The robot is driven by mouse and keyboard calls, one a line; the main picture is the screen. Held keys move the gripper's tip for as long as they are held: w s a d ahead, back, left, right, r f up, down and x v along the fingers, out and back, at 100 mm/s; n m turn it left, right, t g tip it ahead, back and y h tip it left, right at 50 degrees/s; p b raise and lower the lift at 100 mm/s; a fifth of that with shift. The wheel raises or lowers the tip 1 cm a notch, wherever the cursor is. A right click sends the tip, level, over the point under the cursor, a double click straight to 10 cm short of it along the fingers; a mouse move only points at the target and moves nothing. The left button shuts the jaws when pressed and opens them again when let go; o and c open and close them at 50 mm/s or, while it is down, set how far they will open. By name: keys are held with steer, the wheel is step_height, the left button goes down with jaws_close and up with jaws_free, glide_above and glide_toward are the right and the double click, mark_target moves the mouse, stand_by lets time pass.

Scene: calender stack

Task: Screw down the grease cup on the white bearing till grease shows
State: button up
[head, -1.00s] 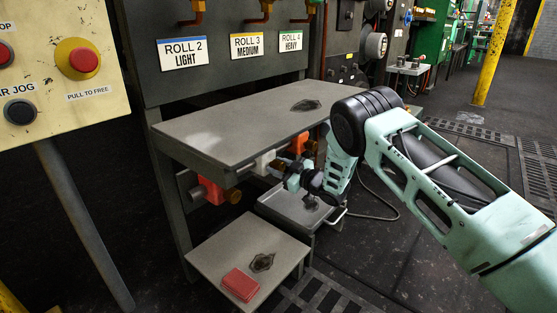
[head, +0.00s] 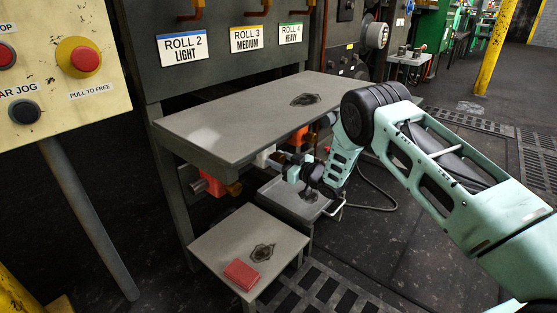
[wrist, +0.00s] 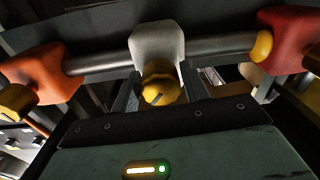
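The white bearing (wrist: 158,45) sits on a steel shaft at the top middle of the wrist view, with the yellow grease cup (wrist: 160,84) hanging below it. In the head view the white bearing (head: 264,156) shows under the grey table's front edge. My gripper (wrist: 161,92) has one finger on each side of the cup, and both fingers appear to press against it. My gripper (head: 284,166) also shows in the head view, beside the bearing; the cup is hidden there. I see no grease at the bearing.
An orange bearing (wrist: 42,72) and a red bearing (wrist: 290,38) flank the white one. The tabletop (head: 225,125) is close above. A tray (head: 280,203) and a low stand with a red cloth (head: 241,274) lie below. A control panel (head: 50,100) stands left.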

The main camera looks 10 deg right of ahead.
steer(key=shift+o, duration=0.9)
steer(key=shift+s+d, duration=0.2)
steer(key=p+v, duration=0.6)
steer(key=v, duration=1.1)
steer(key=shift+p, duration=0.4)
steer(key=shift+f, duration=0.1)
